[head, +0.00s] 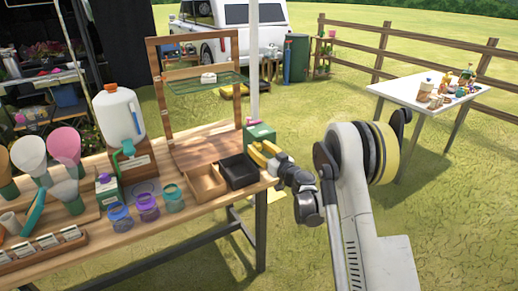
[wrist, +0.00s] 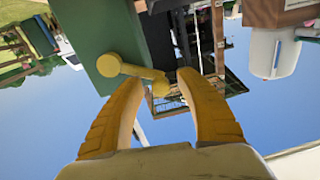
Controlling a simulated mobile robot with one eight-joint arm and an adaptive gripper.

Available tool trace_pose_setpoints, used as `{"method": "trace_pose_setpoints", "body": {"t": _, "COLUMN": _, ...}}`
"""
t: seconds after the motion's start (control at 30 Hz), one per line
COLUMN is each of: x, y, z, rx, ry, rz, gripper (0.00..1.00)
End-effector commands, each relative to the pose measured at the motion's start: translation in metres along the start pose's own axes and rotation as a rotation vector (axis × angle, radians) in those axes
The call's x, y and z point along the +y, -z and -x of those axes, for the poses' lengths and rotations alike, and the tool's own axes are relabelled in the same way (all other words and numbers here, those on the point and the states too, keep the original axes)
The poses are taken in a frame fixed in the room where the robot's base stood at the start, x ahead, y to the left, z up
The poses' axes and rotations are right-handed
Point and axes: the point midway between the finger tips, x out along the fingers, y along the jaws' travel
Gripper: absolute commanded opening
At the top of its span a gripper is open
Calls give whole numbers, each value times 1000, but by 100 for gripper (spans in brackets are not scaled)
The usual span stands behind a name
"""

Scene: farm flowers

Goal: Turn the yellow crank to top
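The yellow crank (wrist: 135,69) is in the wrist view, in front of a green box (wrist: 112,30). It is a short bar with a round end at the left and a smaller end at the right. The right end lies between the fingertips of my gripper (wrist: 158,82), with a visible gap to each finger. My gripper is open. In the head view the green box (head: 260,134) stands at the table's right end, with my gripper (head: 258,151) close in front. There the crank cannot be told apart from my yellow fingers.
The wooden table (head: 235,217) holds a tan tray (head: 206,184) and a black tray (head: 240,171) beside my gripper. A wooden rack (head: 162,100), a white jug (head: 118,118) and several coloured jars stand further left. A white table (head: 430,95) stands apart at the right on open grass.

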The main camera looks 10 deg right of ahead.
Motion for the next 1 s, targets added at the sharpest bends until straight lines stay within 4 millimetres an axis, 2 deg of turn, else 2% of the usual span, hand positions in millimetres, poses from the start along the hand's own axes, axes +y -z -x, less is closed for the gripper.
{"method": "trace_pose_setpoints", "body": {"t": 0.13, "x": 0, "y": 0, "z": 5, "rx": 0, "ry": -1, "rz": 1, "gripper": 43}}
{"method": "trace_pose_setpoints", "body": {"t": 0.23, "x": 1, "y": 0, "z": 19, "rx": 0, "ry": -2, "rz": 1, "gripper": 43}}
{"method": "trace_pose_setpoints", "body": {"t": 0.5, "x": 1, "y": 0, "z": 79, "rx": 0, "ry": -3, "rz": 0, "gripper": 43}}
{"method": "trace_pose_setpoints", "body": {"t": 0.7, "x": 1, "y": 0, "z": 110, "rx": 0, "ry": -2, "rz": 0, "gripper": 43}}
{"method": "trace_pose_setpoints", "body": {"t": 0.83, "x": 0, "y": 0, "z": 119, "rx": 0, "ry": 0, "rz": 0, "gripper": 43}}
{"method": "trace_pose_setpoints", "body": {"t": 1.0, "x": 0, "y": 0, "z": 120, "rx": 0, "ry": 1, "rz": 0, "gripper": 43}}
